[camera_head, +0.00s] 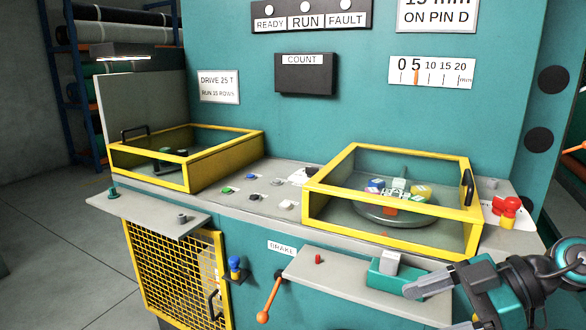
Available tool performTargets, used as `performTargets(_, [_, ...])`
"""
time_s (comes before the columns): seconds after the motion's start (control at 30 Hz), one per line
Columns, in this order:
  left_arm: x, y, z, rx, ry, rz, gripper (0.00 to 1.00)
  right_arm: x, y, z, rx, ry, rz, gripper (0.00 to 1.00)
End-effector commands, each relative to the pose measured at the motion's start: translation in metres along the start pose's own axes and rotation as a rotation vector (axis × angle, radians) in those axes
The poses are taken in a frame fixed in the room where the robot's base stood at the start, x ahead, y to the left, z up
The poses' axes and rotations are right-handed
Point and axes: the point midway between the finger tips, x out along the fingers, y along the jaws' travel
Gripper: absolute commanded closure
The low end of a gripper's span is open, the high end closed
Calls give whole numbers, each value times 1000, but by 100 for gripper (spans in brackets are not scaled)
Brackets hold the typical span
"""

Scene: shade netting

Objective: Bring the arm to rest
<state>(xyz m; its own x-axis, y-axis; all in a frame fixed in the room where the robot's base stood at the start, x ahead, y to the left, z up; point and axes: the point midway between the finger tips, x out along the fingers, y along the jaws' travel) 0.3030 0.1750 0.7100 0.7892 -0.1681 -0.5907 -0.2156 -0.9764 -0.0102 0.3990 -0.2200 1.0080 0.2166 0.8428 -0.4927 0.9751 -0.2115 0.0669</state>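My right gripper (430,308) is at the lower right, reaching in from the right edge. Its fingers point left and look spread apart, with nothing seen between them; the lower finger is partly cut off by the bottom edge. Its upper fingertip overlaps the front shelf (350,288) in the picture, just below a teal block with a grey top (397,272). I cannot tell whether it touches the shelf. My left gripper is not in view.
A teal machine carries two yellow-framed guards (190,182) (385,235) on its grey ledge. A red knob (507,208) is near my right arm. An orange brake lever (268,300) hangs below the ledge. A yellow mesh door (180,275) stands lower left.

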Motion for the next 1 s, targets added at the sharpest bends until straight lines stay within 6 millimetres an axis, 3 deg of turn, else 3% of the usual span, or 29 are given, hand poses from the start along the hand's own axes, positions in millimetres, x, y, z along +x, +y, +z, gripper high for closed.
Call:
performTargets(0.1, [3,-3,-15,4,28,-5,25,29,-7,-21,-73,318,57,17])
performTargets(0.2, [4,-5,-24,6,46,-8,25,40,-3,-30,-90,529,199,17])
performTargets(0.37, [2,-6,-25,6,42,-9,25,47,14,-12,-17,696,529,17])
performTargets(0.47, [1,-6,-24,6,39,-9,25,53,21,20,84,678,747,17])
performTargets(0.6, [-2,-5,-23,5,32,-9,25,72,12,88,270,498,984,17])
performTargets(0.67, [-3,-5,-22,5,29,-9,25,85,-3,120,356,382,1039,17])
performTargets(0.8, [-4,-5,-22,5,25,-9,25,119,-50,181,525,111,1052,17])
performTargets(0.9, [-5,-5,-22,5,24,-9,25,138,-82,206,597,-24,1007,17])
performTargets(1.0, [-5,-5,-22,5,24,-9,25,149,-102,218,632,-98,966,17])
